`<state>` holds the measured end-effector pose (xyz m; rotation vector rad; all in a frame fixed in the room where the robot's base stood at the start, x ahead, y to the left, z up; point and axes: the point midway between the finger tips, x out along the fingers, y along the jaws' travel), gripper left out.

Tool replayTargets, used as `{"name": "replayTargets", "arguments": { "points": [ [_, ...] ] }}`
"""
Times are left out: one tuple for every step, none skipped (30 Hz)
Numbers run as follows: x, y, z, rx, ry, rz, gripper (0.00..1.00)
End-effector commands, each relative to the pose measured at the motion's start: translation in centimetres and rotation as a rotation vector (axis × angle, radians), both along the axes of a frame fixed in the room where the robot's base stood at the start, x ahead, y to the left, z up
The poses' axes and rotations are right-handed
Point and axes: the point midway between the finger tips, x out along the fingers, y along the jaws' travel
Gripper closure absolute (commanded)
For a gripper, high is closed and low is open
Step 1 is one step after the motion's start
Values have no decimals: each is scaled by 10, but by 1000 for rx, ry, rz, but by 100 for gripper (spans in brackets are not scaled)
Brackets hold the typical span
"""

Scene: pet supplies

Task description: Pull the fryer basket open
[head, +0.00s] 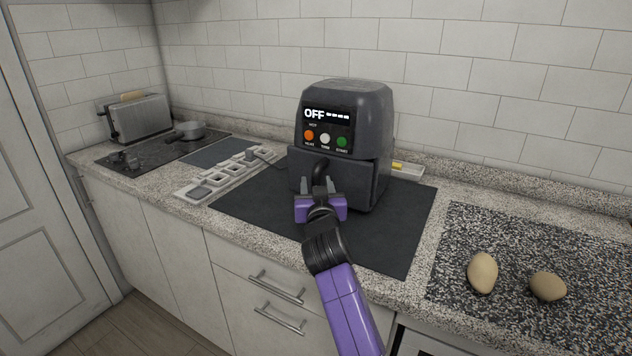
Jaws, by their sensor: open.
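The dark grey air fryer (372,112) stands upright on a dark mat on the counter, its display reading OFF above three round buttons. Its basket (364,180) forms the lower front and sits flush in the body. The black basket handle (320,168) sticks out from the basket front. My gripper (320,188), purple with grey fingers, is open right in front of the basket, with a finger on either side of the handle. I cannot tell whether the fingers touch the handle. The handle's lower part is hidden by my gripper.
The dark mat (400,235) has free room around the fryer. A white socket strip (212,182) lies to the left. Two potato-like items (482,272) lie on a speckled board (540,250) at right.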

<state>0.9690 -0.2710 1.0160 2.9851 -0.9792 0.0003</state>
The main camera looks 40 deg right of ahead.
Motion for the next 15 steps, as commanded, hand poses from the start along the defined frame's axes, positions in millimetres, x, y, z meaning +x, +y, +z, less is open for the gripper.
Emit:
{"name": "replayTargets", "arguments": {
  "points": [
    [4, -4, 0, 1, 1, -1, 56],
    [6, -5, 1, 1, 1, -1, 56],
    [8, -7, 0, 1, 1, -1, 56],
    [9, -7, 0, 1, 1, -1, 56],
    [10, -8, 0, 1, 1, -1, 56],
    [11, -8, 0, 1, 1, 0, 56],
    [11, -8, 0, 0, 0, 0, 56],
    [11, -9, 0, 0, 0, 0, 56],
    [11, -9, 0, 0, 0, 0, 56],
    [11, -9, 0, 0, 0, 0, 56],
    [11, -8, 0, 0, 0, 0, 56],
    [11, -8, 0, 0, 0, 0, 56],
    [11, -8, 0, 0, 0, 0, 56],
    [11, -8, 0, 0, 0, 0, 58],
    [11, -8, 0, 0, 0, 0, 66]
  ]
}}
